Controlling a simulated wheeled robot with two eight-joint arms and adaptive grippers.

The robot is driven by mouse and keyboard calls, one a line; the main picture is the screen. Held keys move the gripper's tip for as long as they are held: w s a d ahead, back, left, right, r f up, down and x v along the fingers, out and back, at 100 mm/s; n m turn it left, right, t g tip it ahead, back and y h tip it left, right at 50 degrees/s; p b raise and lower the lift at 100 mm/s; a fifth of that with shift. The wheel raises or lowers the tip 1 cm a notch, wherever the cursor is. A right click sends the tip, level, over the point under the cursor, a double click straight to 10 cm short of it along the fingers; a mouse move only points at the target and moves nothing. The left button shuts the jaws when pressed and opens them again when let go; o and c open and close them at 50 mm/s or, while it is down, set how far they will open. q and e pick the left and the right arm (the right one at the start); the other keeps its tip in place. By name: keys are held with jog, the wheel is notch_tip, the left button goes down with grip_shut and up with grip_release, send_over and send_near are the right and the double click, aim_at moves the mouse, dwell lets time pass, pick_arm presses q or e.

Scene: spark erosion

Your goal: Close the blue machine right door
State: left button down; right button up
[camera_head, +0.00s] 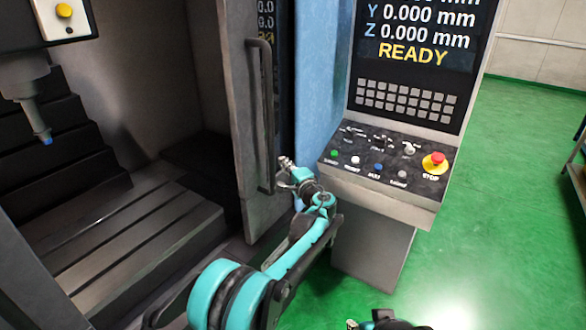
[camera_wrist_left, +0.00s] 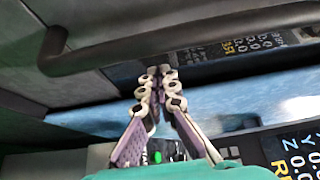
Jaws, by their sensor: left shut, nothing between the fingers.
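The right door (camera_head: 233,85) of the blue machine is a grey panel, standing partly open, with the machine's interior showing to its left. Its long dark upright handle (camera_head: 266,125) is near its right edge. In the left wrist view the handle (camera_wrist_left: 150,45) runs across the top. My left gripper (camera_head: 286,164) is shut and empty, just right of the handle's lower end. In the wrist view its fingertips (camera_wrist_left: 160,72) are together in front of the blue machine side (camera_wrist_left: 210,98), apart from the handle. Part of my right arm shows at the bottom edge; its fingers are mostly cut off.
The control panel (camera_head: 385,160) with buttons and a red stop knob (camera_head: 435,160) stands close right of my left gripper. A slotted machine bed (camera_head: 130,235) and a spindle head (camera_head: 30,90) are inside.

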pick_arm(q)
jog(key=shift+s+a, duration=0.6)
pick_arm(e)
jog(key=shift+f, duration=0.2)
pick_arm(q)
jog(key=shift+s+a, duration=0.1)
jog(key=shift+s, duration=0.05)
